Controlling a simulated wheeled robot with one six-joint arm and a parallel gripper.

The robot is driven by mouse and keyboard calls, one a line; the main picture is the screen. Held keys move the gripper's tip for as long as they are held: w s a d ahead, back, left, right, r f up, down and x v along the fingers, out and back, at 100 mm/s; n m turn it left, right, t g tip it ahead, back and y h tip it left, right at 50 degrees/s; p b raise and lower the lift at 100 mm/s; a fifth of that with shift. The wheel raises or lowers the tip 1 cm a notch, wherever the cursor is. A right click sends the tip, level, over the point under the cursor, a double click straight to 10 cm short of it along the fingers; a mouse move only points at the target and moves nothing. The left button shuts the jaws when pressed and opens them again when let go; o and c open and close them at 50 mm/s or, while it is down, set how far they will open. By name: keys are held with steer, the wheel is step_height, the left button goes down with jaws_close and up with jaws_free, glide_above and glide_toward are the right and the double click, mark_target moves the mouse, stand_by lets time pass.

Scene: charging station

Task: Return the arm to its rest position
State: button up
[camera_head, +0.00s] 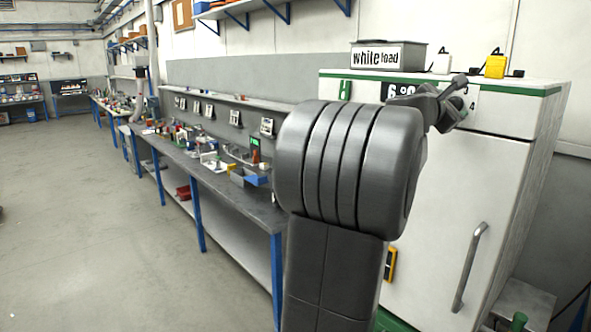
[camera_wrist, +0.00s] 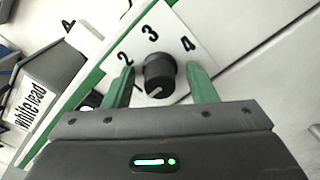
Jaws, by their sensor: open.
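My arm rises in the middle right of the head view, and its end with my gripper (camera_head: 450,103) is small and dark in front of the top of a white cabinet (camera_head: 455,170). In the wrist view my gripper (camera_wrist: 160,88) has two green fingers standing apart. A black dial knob (camera_wrist: 159,72) on a white plate marked 2, 3 and 4 shows between the fingers. Gaps show between the knob and both fingers. I cannot tell the depth between fingertips and knob.
A "white lead" box (camera_head: 388,56) and a yellow container (camera_head: 495,66) stand on the cabinet top. The cabinet has a grey door handle (camera_head: 468,268). A long cluttered workbench (camera_head: 240,208) runs along the wall to the left. The floor (camera_head: 80,220) left of it is open.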

steer(key=shift+m, duration=0.5)
steer(key=shift+s+a, duration=0.2)
steer(key=shift+a, duration=0.05)
steer(key=b+v, duration=0.1)
steer(key=v, duration=0.2)
steer(key=shift+s+a, duration=0.2)
steer(key=shift+a, duration=0.1)
steer(key=shift+r, duration=0.1)
